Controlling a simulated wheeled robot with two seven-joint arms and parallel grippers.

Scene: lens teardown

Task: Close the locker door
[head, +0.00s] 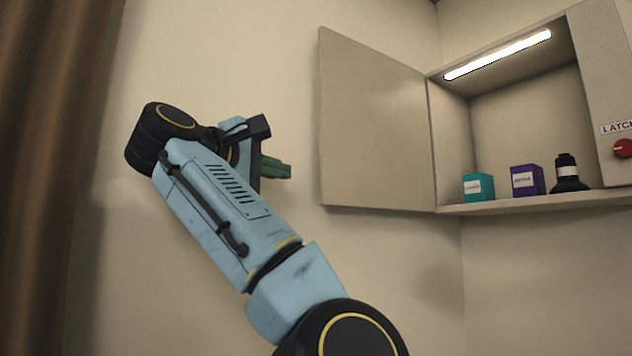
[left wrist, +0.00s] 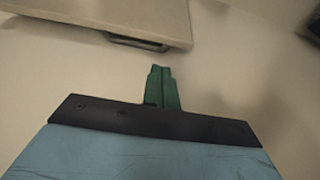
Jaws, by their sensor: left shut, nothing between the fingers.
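The locker door (head: 378,125) is a flat beige panel, swung wide open to the left of the locker (head: 535,200). Its hinge side meets the locker's left wall. My left gripper (head: 288,170) has green fingers and is shut and empty. In the head view it is left of the door's free edge, with a gap in the picture. In the left wrist view the shut fingers (left wrist: 162,72) point towards the door (left wrist: 130,15), which shows at the top with a dark handle (left wrist: 136,41) on it. The fingers look apart from the handle. My right gripper is not in view.
Inside the locker stand a teal box (head: 478,187), a purple box (head: 527,180) and a dark bottle (head: 568,174) under a lit strip lamp (head: 498,55). A red latch knob (head: 622,148) is at the right. A brown curtain (head: 45,180) hangs at the far left.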

